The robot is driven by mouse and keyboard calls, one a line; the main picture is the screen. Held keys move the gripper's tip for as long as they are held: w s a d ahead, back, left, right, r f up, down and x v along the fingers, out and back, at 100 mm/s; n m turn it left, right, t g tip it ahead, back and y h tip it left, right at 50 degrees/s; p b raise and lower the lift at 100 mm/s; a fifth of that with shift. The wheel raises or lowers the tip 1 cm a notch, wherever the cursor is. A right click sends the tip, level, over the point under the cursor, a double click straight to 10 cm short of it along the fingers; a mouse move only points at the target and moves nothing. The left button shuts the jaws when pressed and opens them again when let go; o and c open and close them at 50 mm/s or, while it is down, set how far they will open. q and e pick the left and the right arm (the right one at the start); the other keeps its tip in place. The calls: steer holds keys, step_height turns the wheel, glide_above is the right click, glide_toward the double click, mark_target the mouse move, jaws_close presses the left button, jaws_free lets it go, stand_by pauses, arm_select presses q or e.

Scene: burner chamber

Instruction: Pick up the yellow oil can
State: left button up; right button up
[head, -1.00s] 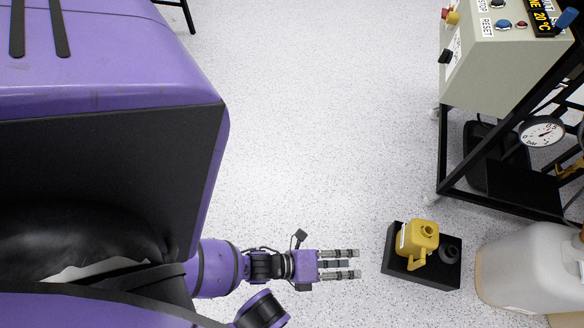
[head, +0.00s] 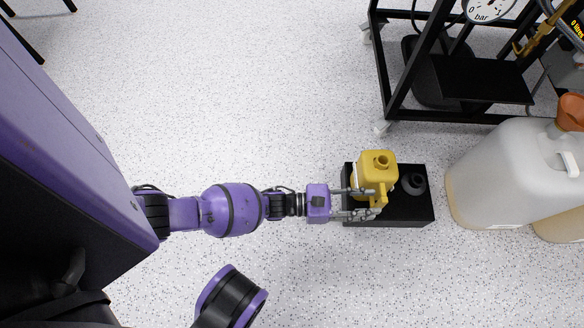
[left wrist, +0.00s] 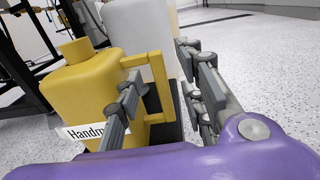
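The left gripper's fingers (left wrist: 166,92) are spread, one on the can's side of the handle and the others to the right. A gap shows between the handle and the right fingers. My right gripper is not in view.
A large white canister (head: 497,170) stands just right of the box. A black metal frame (head: 440,112) with a gauge (head: 488,8) stands behind. The speckled floor (head: 240,110) to the left is clear.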

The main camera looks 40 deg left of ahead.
mark_target(379, 202)
arm_select(q)
steer(key=b+x, duration=0.1)
steer(key=x, duration=0.3)
steer(key=shift+w+d+f+b, duration=0.1)
steer(key=shift+w+d+b, duration=0.1)
steer(key=shift+w+b, duration=0.2)
steer(key=shift+s, duration=0.1)
jaws_close()
